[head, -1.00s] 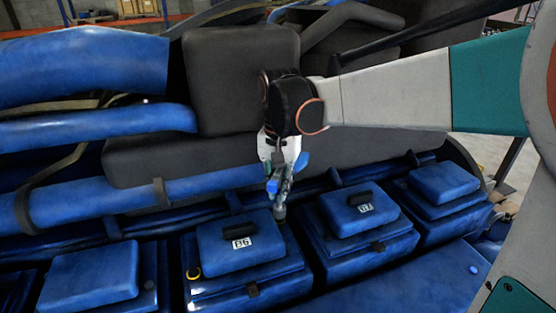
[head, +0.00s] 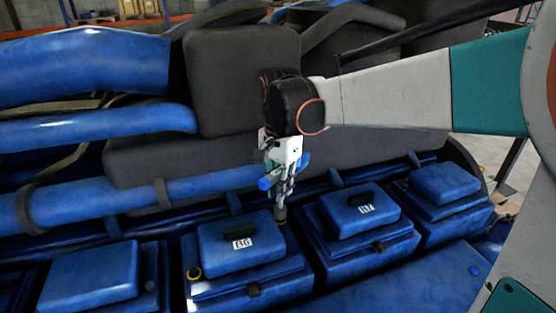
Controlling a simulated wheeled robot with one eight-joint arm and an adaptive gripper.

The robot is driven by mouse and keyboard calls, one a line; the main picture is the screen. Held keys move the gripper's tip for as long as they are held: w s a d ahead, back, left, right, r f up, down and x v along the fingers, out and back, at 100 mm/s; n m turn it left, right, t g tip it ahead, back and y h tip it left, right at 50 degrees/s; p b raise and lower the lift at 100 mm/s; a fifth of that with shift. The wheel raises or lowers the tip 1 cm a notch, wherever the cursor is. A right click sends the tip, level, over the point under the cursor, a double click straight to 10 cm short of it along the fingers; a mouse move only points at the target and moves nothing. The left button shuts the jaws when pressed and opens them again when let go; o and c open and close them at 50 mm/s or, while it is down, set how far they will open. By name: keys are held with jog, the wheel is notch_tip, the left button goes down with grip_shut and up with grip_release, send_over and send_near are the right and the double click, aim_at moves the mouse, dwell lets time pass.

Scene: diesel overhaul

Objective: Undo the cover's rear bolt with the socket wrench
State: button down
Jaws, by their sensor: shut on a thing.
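The blue cover (head: 241,243) labelled B6 sits on its blue housing in the lower middle of the head view. My gripper (head: 279,185) points down at the cover's rear right corner and is shut on the socket wrench (head: 281,212). The wrench hangs upright, its grey socket end at that corner. The rear bolt is hidden under the socket, and I cannot tell whether the socket is fully seated on it.
A similar blue cover labelled B7 (head: 360,208) stands close to the right, another (head: 444,184) beyond it, and an unlabelled one (head: 90,277) to the left. A blue pipe (head: 110,195) and dark grey engine blocks (head: 240,75) rise behind my gripper.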

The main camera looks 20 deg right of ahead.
jog(key=shift+f, duration=0.1)
jog(key=shift+f+b, duration=0.6)
jog(key=shift+f, duration=0.15)
jog(key=shift+r, duration=0.1)
dwell(0.5)
jog(key=shift+r+p, duration=1.3)
jog(key=shift+r, duration=0.45)
notch_tip(320, 180, up, 6)
jog(key=p, duration=0.4)
jog(key=shift+r, duration=0.1)
